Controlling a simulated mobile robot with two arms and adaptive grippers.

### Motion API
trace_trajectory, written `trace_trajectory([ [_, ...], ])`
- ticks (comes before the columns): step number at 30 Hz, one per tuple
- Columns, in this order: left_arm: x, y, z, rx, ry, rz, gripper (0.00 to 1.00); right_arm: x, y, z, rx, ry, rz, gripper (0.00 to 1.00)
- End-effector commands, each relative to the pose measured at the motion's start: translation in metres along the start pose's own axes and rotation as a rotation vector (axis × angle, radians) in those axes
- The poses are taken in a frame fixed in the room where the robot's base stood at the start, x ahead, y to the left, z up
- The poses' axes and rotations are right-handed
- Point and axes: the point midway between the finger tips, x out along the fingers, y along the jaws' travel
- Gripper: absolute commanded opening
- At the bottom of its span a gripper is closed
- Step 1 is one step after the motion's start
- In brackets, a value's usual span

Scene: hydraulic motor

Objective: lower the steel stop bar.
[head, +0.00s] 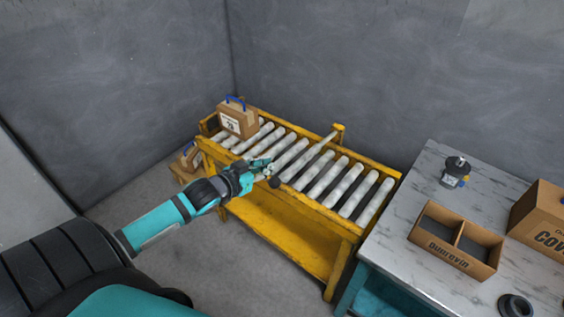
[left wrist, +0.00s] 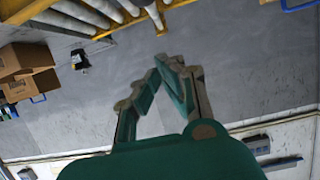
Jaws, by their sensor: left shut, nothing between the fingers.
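The steel stop bar (head: 310,155) is a long grey bar that crosses the roller conveyor from a yellow post at its back edge to a dark knob (head: 274,182) at the front. It appears to sit above the rollers; the exact gap is hard to judge. My left gripper (head: 268,166) is shut and empty, over the conveyor's front edge, close to the knob end of the bar. I cannot tell whether it touches the bar. The left wrist view shows its teal fingers (left wrist: 170,62) together at the tips. My right gripper is not in view.
A yellow conveyor frame (head: 290,225) carries the white rollers. A cardboard box (head: 238,118) with a blue handle stands at its left end. At right, a marble-topped table (head: 400,232) holds a divided carton (head: 453,262), another box (head: 540,222) and a dark-topped motor part (head: 455,172).

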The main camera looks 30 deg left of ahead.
Motion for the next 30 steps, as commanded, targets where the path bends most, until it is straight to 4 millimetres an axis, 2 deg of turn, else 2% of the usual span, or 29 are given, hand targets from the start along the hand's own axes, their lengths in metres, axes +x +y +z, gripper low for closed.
trace_trajectory([
  [5, 0.021, 0.000, -0.002, -0.001, 0.004, 0.000, 0.00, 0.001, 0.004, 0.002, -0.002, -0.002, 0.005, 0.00],
  [17, 0.103, 0.000, -0.001, 0.001, 0.002, -0.001, 0.00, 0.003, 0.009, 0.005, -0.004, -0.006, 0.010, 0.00],
  [18, 0.102, 0.000, 0.011, 0.000, -0.004, -0.001, 0.00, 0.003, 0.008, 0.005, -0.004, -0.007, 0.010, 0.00],
  [22, 0.105, 0.000, 0.028, -0.001, -0.002, -0.001, 0.00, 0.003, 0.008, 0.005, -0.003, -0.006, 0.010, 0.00],
  [30, 0.108, 0.000, 0.039, 0.001, 0.000, 0.000, 0.00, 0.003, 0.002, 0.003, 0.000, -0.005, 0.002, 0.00],
])
